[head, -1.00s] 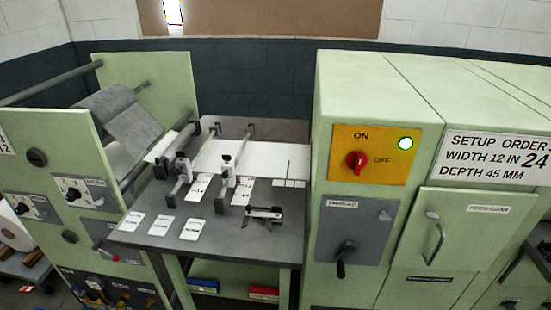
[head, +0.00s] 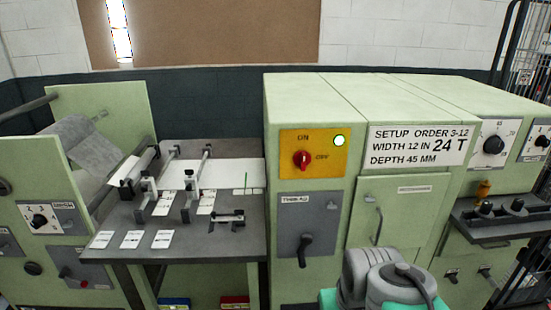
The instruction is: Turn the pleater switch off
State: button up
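The red rotary switch (head: 302,160) sits on a yellow plate (head: 325,169) on the front of the pale green cabinet. ON is printed above the knob and OFF to its right. The knob's grip looks roughly upright, toward ON, though its mark is small. A round lamp (head: 339,141) at the plate's upper right looks bright white with a green rim. Part of my arm, grey with teal, shows at the bottom right of centre, below and right of the switch. My gripper itself does not show.
Below the switch is a grey panel with a dark crank handle (head: 305,247). A cabinet door with a bar handle (head: 379,226) is to its right. The setup order sign (head: 418,147) is above that door. A worktable (head: 190,240) with cards and guides stands at the left.

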aim_at(302, 160)
jog(key=k, duration=1.3)
jog(key=u, duration=0.6)
jog(key=i, duration=0.7)
jog(key=u, duration=0.45)
jog(key=i, duration=1.05)
jog(key=z, duration=0.45)
